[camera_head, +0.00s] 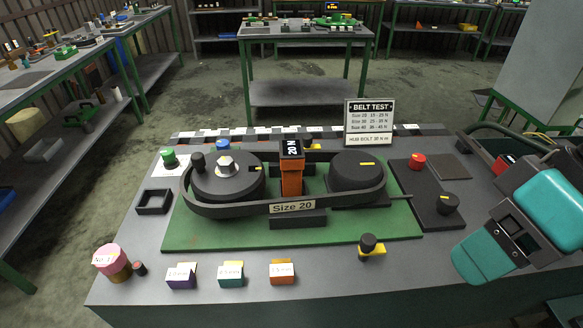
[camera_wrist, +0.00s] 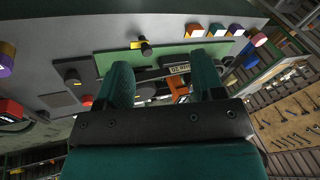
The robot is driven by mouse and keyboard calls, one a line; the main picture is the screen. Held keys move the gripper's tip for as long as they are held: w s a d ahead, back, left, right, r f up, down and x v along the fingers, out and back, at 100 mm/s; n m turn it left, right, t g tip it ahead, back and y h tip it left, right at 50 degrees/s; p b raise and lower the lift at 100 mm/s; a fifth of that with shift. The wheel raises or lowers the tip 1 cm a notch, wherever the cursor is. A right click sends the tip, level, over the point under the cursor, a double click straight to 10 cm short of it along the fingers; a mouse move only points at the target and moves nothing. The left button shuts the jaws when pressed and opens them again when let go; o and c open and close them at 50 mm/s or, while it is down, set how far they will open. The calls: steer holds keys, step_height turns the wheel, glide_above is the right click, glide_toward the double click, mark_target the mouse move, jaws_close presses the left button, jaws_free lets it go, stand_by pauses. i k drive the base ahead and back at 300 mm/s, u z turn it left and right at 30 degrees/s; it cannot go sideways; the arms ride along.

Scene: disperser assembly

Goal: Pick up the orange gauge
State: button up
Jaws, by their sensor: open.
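The orange gauge (camera_head: 291,180) stands upright in the middle of the green board, between two dark pulleys, with a black "20 N" display on top. In the wrist view the gauge (camera_wrist: 177,84) shows small and partly hidden, beyond and between the two teal fingers. My gripper (camera_wrist: 160,62) is open and empty, its fingers well apart and clear of the gauge. In the head view my teal arm is at the right, away from the gauge; the fingertips are not clear there.
A black belt (camera_head: 235,210) with a "Size 20" tag loops around both pulleys (camera_head: 357,170). Purple, teal and orange labelled blocks (camera_head: 282,272) line the front edge. A yellow-and-black knob (camera_head: 370,247) stands front right of the board. The "BELT TEST" sign (camera_head: 369,122) stands behind.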

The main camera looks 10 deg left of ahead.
mark_target(293, 155)
steer(key=z, duration=1.1)
steer(key=i, duration=0.35)
steer(key=u, duration=2.75)
